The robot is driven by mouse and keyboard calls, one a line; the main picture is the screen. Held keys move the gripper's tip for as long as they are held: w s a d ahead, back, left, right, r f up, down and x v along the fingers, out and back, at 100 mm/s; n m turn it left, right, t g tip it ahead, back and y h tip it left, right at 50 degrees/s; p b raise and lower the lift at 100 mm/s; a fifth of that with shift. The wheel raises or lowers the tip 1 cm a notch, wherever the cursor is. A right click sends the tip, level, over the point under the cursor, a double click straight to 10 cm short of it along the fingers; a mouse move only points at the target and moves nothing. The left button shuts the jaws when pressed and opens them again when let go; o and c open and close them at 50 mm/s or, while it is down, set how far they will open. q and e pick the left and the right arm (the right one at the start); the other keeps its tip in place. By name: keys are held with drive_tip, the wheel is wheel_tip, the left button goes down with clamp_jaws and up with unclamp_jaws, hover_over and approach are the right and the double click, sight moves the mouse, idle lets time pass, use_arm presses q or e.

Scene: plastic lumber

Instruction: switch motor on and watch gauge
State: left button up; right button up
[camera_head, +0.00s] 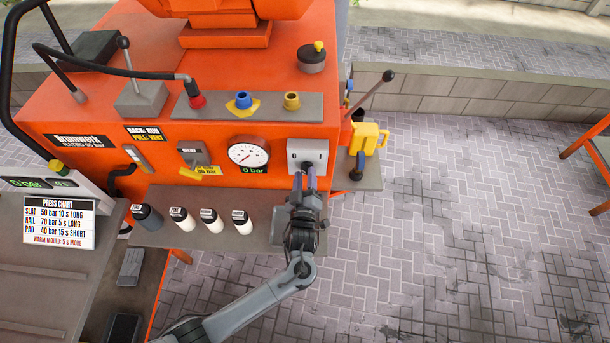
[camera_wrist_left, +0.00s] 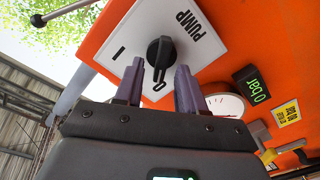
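The motor switch is a white plate (camera_head: 316,153) on the orange machine's front, marked PUMP, I and 0. In the left wrist view its black rotary knob (camera_wrist_left: 160,52) has its narrow end toward the 0. My left gripper (camera_head: 305,176) is at the switch; in the left wrist view its two purple fingers (camera_wrist_left: 156,78) are apart, one on each side of the knob's lower end. I cannot tell whether they touch it. The round white gauge (camera_head: 248,153) is left of the switch. The green display (camera_head: 254,170) below it reads 0 bar. My right gripper is out of view.

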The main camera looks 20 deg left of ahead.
use_arm(q)
drive_tip(key=shift+w+a, duration=0.15)
drive_tip(key=shift+w, duration=0.2)
clamp_jaws()
